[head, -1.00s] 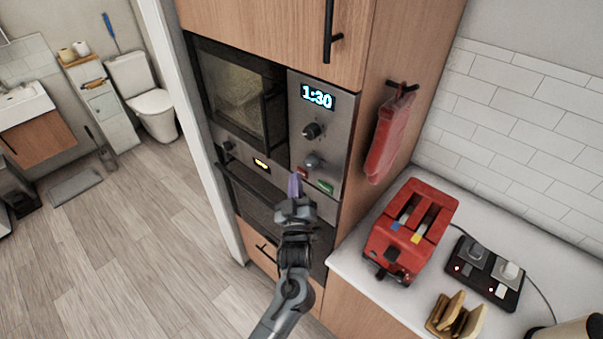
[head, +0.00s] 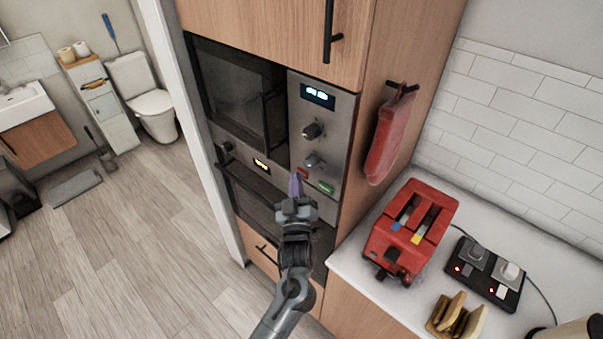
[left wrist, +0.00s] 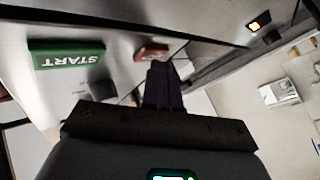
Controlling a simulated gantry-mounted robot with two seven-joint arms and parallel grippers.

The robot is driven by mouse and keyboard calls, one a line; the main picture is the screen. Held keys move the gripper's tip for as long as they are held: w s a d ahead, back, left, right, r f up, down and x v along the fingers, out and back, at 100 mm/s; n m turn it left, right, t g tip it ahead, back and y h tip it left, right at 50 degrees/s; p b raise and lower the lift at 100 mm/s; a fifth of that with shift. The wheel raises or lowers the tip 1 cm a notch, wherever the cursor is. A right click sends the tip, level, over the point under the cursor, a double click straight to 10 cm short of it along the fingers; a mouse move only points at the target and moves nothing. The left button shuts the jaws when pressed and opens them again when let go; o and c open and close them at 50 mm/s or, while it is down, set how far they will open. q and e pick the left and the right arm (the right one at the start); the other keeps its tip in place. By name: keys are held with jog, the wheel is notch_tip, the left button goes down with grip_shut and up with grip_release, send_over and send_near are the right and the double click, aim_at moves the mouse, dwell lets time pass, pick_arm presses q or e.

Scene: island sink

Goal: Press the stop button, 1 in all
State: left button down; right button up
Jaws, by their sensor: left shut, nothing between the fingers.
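The red stop button (head: 302,173) is at the lower left of the microwave's control panel, partly hidden by my fingers. It also shows in the left wrist view (left wrist: 151,53), just beyond my fingertips. The green start button (head: 326,188) is to its right, and its START label reads upside down in the left wrist view (left wrist: 67,56). My left gripper (head: 296,180) is shut and empty, its purple fingers pointing up at the red button. The fingertips (left wrist: 159,70) are at or very near it; I cannot tell whether they touch. My right gripper is not in view.
The microwave window (head: 230,95) is dark and its display (head: 318,95) shows small lit characters. Knobs (head: 313,131) are above the buttons. A red toaster (head: 411,232) and a black switch box (head: 484,273) are on the counter at right. Open floor lies left.

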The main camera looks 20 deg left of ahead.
pick_arm(q)
jog(key=shift+s+a+p, duration=0.15)
jog(key=shift+s+p, duration=0.15)
jog(key=shift+s, duration=0.3)
jog(key=s+p, duration=0.1)
jog(key=s+a+p, duration=0.1)
jog(key=s, duration=0.1)
jog(key=s+p, duration=0.1)
jog(key=shift+s+a, duration=0.3)
jog(key=shift+s, duration=0.05)
dwell(0.7)
